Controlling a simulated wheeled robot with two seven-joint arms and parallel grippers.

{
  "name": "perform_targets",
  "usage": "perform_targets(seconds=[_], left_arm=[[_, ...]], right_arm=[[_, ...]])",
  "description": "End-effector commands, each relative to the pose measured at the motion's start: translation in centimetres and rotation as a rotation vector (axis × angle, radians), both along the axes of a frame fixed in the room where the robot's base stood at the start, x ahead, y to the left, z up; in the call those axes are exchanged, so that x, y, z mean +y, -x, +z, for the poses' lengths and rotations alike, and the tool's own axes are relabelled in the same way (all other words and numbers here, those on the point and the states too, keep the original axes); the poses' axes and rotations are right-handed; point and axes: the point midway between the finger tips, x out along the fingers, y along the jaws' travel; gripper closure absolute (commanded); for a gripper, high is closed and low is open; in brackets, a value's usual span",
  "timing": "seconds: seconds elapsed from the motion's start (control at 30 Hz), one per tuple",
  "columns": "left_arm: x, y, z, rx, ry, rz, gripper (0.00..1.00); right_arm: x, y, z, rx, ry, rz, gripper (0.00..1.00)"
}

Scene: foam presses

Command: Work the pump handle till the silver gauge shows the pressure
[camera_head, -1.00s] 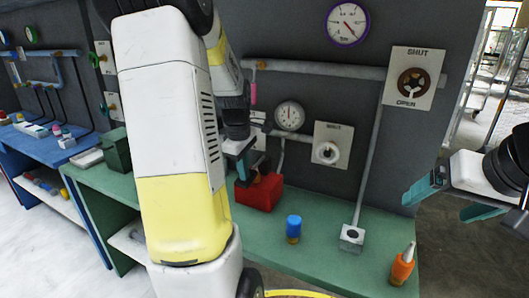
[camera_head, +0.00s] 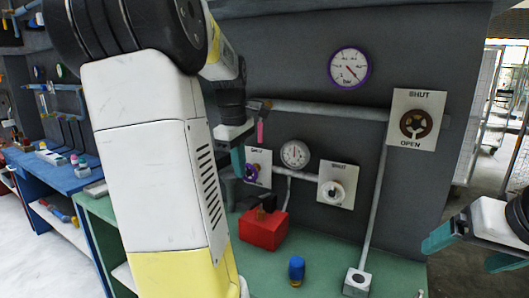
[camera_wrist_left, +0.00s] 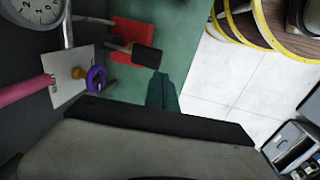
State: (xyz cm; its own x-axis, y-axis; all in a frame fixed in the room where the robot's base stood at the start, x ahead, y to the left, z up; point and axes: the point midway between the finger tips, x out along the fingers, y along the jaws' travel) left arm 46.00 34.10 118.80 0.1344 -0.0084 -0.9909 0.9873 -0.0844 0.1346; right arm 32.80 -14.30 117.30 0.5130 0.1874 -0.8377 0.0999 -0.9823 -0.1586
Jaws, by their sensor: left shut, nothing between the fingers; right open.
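The red pump (camera_head: 263,229) sits on the green bench, with its dark-ended handle (camera_head: 268,203) on top; both show in the left wrist view, the pump (camera_wrist_left: 130,32) and the handle end (camera_wrist_left: 147,57). The silver gauge (camera_head: 295,154) hangs on the wall above; it is cut off in the wrist view (camera_wrist_left: 32,8). My left gripper (camera_head: 238,165) is shut and empty, above and left of the pump, apart from the handle; its teal fingers (camera_wrist_left: 164,92) show in the wrist view. My right gripper (camera_head: 468,250) is open and empty at the right.
A purple-wheeled valve (camera_head: 251,172) is close beside my left gripper, under a pink handle (camera_head: 261,131). A white valve (camera_head: 332,193), a brown valve wheel (camera_head: 416,124) and a purple-rimmed gauge (camera_head: 349,68) are on the wall. A blue-capped bottle (camera_head: 296,269) stands on the bench.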

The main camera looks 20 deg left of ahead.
Motion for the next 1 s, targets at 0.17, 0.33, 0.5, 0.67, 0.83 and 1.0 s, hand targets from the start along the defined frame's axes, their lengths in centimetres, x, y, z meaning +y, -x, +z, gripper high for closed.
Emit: perform_targets(seconds=[0.17, 0.33, 0.5, 0.67, 0.83, 1.0], left_arm=[[0.5, 0.9, 3.1, -0.006, -0.002, -0.001, 1.00], [0.6, 1.5, 4.4, -0.005, -0.002, -0.002, 1.00], [0.6, 1.6, 4.6, -0.004, -0.001, -0.003, 1.00], [0.6, 1.5, 4.6, -0.004, -0.001, -0.003, 1.00], [0.6, 1.5, 4.6, -0.004, -0.001, -0.003, 1.00], [0.6, 1.5, 4.6, -0.004, -0.001, -0.003, 1.00]], right_arm=[[0.0, 0.0, 0.0, 0.000, 0.000, 0.000, 0.14], [0.0, 0.0, 0.0, 0.000, 0.000, 0.000, 0.14], [0.0, 0.0, 0.0, 0.000, 0.000, 0.000, 0.14], [0.0, 0.0, 0.0, 0.000, 0.000, 0.000, 0.14], [0.0, 0.0, 0.0, 0.000, 0.000, 0.000, 0.14], [0.0, 0.0, 0.0, 0.000, 0.000, 0.000, 0.14]])
